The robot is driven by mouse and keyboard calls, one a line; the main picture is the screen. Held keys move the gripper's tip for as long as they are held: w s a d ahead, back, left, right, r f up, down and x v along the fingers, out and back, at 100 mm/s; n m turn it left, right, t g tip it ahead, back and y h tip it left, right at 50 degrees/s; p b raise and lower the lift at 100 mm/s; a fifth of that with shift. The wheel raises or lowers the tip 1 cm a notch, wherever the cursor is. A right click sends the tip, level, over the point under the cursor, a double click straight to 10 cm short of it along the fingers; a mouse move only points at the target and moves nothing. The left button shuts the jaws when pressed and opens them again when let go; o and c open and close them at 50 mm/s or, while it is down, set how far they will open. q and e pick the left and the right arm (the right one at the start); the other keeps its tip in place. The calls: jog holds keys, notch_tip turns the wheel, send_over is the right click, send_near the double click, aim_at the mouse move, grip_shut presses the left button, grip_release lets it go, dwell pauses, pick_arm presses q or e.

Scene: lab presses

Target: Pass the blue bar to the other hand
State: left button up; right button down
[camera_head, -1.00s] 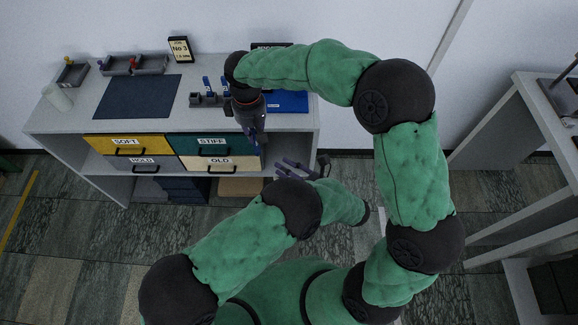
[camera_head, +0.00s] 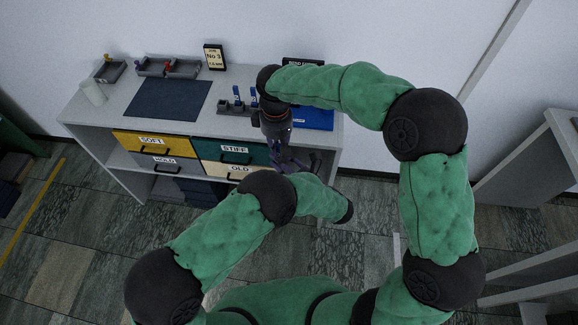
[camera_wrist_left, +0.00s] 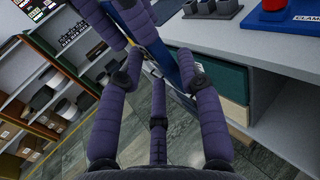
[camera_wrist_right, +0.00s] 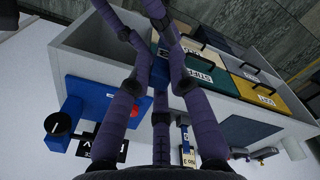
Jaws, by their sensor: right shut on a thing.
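In the left wrist view a long blue bar (camera_wrist_left: 184,66) runs slanting between the finger ends of my left gripper (camera_wrist_left: 159,68). Its upper part lies by the purple fingers of my right gripper (camera_wrist_left: 122,22). My right gripper, also seen in the right wrist view (camera_wrist_right: 160,50), is shut on the bar. My left gripper is open, its fingers spread around the bar; I cannot tell whether they touch it. In the head view the right gripper (camera_head: 283,158) hangs in front of the cabinet, the left gripper close below it. The bar is mostly hidden there.
The cabinet (camera_head: 210,125) has labelled drawers below its top. Another bench (camera_head: 535,160) stands at right.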

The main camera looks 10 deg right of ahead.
pick_arm(q)
jog(key=shift+w+a+r, duration=0.1)
jog(key=shift+w+r, duration=0.05)
jog(key=shift+w, duration=0.2)
pick_arm(e)
jog(key=shift+s+f, duration=0.1)
jog(key=shift+f, duration=0.05)
pick_arm(q)
jog(key=shift+c, duration=0.3)
grip_shut()
pick_arm(e)
jog(key=shift+a, duration=0.1)
jog(key=c, duration=1.1)
grip_release()
jog(key=shift+r, duration=0.25)
notch_tip(320, 180, up, 12)
jog(key=shift+f, duration=0.2)
pick_arm(q)
jog(key=shift+s, duration=0.1)
